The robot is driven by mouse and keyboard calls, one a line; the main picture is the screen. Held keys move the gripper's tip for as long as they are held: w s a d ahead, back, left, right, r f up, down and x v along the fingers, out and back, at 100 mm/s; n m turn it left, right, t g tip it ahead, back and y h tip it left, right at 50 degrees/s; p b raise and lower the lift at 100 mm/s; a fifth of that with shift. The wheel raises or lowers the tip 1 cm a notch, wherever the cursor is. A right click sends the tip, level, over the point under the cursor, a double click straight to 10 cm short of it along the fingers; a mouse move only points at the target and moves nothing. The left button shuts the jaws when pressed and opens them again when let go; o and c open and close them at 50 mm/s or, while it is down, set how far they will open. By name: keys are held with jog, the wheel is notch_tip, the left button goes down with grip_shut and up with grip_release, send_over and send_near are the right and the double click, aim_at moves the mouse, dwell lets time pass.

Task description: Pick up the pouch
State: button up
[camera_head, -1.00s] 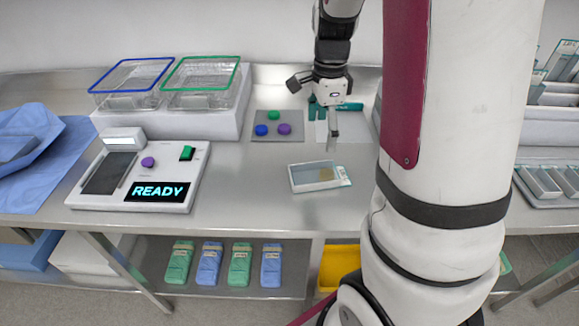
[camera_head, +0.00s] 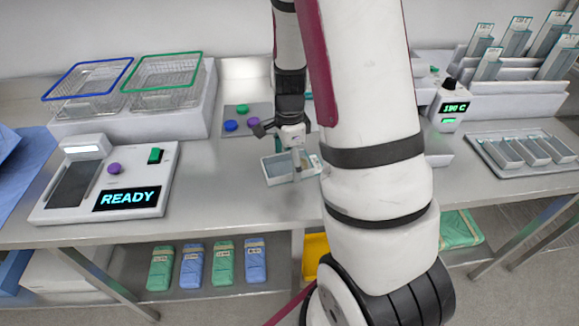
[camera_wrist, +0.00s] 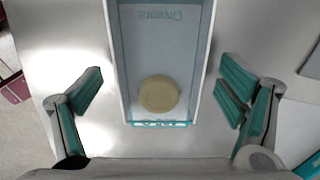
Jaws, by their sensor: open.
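The pouch (camera_head: 279,169) lies flat on the steel table in the middle of the head view. It is long, pale blue, with white edges. In the wrist view the pouch (camera_wrist: 160,45) fills the top centre, with upside-down lettering, a round tan disc (camera_wrist: 159,93) and a teal strip at its near end. My gripper (camera_head: 295,160) is over the pouch's right part in the head view and hides some of it. In the wrist view my gripper (camera_wrist: 158,92) is open, its teal-padded fingers apart on either side of the pouch's near end, touching nothing that I can see.
A device reading READY (camera_head: 128,199) stands left. Two wire baskets, one blue-rimmed (camera_head: 85,85) and one green-rimmed (camera_head: 165,80), stand on a block behind. Coloured knobs sit on a grey plate (camera_head: 238,112). Racks and a tray (camera_head: 515,165) are at right. Bare table lies before the pouch.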

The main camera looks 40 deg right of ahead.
aim_at(290, 163)
jog(key=shift+f, duration=0.25)
jog(key=c, duration=1.3)
jog(key=shift+r, duration=0.1)
jog(key=shift+r, duration=1.55)
jog(key=shift+s+r, duration=0.2)
jog(key=s+a, duration=0.1)
jog(key=s, duration=0.3)
jog(key=s+a+r+p, duration=0.1)
jog(key=s, duration=0.3)
jog(key=s+a+p, duration=0.1)
jog(key=s, duration=0.3)
jog(key=shift+s+a+r, duration=0.2)
jog(key=shift+s+a, duration=0.05)
jog(key=shift+s, duration=0.05)
jog(key=s+p, duration=0.1)
jog(key=p, duration=0.3)
jog(key=shift+s+a+r, duration=0.15)
jog(key=shift+s+a, duration=0.05)
jog(key=shift+s+a+p, duration=0.15)
jog(key=shift+s+p, duration=0.4)
jog(key=shift+p, duration=0.45)
